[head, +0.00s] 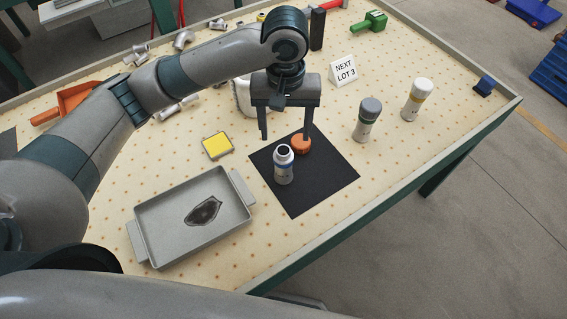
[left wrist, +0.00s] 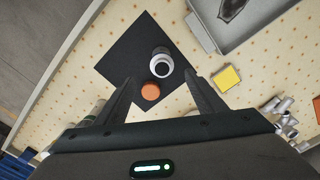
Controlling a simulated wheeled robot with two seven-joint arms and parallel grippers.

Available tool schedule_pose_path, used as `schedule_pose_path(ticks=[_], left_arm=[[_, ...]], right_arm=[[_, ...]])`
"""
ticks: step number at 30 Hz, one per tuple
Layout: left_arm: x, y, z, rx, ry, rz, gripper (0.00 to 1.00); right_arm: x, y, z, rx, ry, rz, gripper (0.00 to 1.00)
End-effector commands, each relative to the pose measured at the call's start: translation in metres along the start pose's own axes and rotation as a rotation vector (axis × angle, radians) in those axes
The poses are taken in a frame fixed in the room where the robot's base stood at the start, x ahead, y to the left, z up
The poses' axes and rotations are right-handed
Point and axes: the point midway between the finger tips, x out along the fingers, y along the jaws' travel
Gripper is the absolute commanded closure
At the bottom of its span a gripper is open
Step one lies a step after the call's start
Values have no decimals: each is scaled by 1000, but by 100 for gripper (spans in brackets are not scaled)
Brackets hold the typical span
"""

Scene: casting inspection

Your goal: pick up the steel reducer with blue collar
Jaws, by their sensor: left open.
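The steel reducer (head: 283,168) with the blue collar stands upright on a black mat (head: 325,188), its dark open mouth facing up. In the left wrist view the reducer (left wrist: 160,66) shows from above as a pale ring around a dark hole. An orange round piece (head: 301,144) sits on the mat just behind it; the left wrist view shows it too (left wrist: 150,91). My left gripper (head: 285,138) is open and empty, pointing down above the mat's back part. In the left wrist view its fingertips (left wrist: 160,82) frame the orange piece and reducer. My right gripper is not in view.
A grey tray (head: 150,222) with a dark flat piece lies front left. A yellow block (head: 217,145) is left of the mat. Two capped bottles (head: 367,120) (head: 416,100) and a sign (head: 344,70) stand right and behind. The table front right is clear.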

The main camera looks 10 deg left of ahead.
Motion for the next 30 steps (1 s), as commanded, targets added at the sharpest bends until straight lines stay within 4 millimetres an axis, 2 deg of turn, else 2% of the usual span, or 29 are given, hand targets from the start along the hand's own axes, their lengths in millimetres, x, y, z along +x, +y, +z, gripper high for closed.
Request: schedule_pose_path(ticks=[8,21,25,30], left_arm=[[27,-1,1,-1,-4,-2,37],[102,-1,0,-1,-2,-3,37],[116,-1,0,-1,-2,-1,37],[122,-1,0,0,0,0,37]], right_arm=[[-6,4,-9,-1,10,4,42],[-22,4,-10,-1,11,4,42],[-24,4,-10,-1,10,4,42],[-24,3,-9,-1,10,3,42]])
